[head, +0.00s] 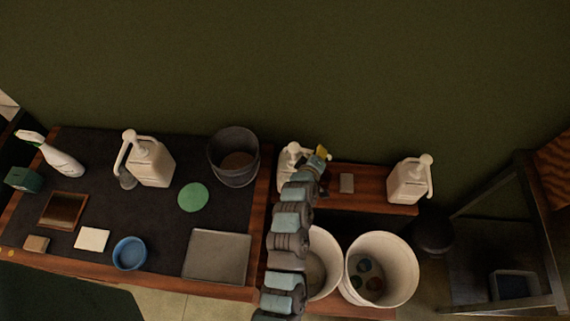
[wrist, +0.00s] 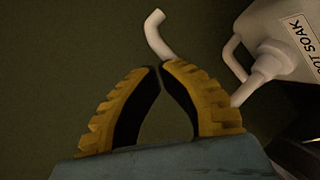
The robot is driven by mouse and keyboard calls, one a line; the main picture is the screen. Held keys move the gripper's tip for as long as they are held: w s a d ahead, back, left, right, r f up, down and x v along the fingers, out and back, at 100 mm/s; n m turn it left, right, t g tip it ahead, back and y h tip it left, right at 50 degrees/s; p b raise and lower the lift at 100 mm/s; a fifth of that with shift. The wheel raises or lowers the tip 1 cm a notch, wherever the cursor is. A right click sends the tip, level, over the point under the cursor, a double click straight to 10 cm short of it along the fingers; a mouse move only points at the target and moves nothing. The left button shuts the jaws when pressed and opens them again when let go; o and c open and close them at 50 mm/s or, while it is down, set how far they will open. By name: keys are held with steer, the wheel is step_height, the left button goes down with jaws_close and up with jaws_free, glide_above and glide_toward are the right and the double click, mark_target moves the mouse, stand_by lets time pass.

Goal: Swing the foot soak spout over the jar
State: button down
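The foot soak bottle (wrist: 290,30) is white, with its label partly readable at the right of the wrist view. In the head view the white pump bottle (head: 290,157) beside my gripper is partly hidden by my arm. Its white spout (wrist: 155,35) shows beyond my fingers, curving up and left; the pump head is hidden behind the right finger. My gripper (wrist: 159,70) has yellow ribbed fingers whose tips meet, with nothing visible between them. It also shows in the head view (head: 321,153). A dark, see-through jar-like container (head: 234,172) stands left of the bottle.
Other white pump bottles stand at left (head: 151,163) and right (head: 408,184). Two white buckets, one plainly visible (head: 382,250), stand below the wooden shelf (head: 375,190). A green disc (head: 193,197) lies on the dark mat.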

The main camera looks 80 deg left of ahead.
steer(key=shift+a, duration=0.1)
stand_by(0.7)
steer(key=w+d+r+b, duration=0.1)
steer(key=w+d+r, duration=0.1)
steer(key=d+r, duration=0.4)
steer(key=shift+d+b, duration=0.35)
steer(key=shift+d, duration=1.85)
steer(key=shift+r, duration=0.1)
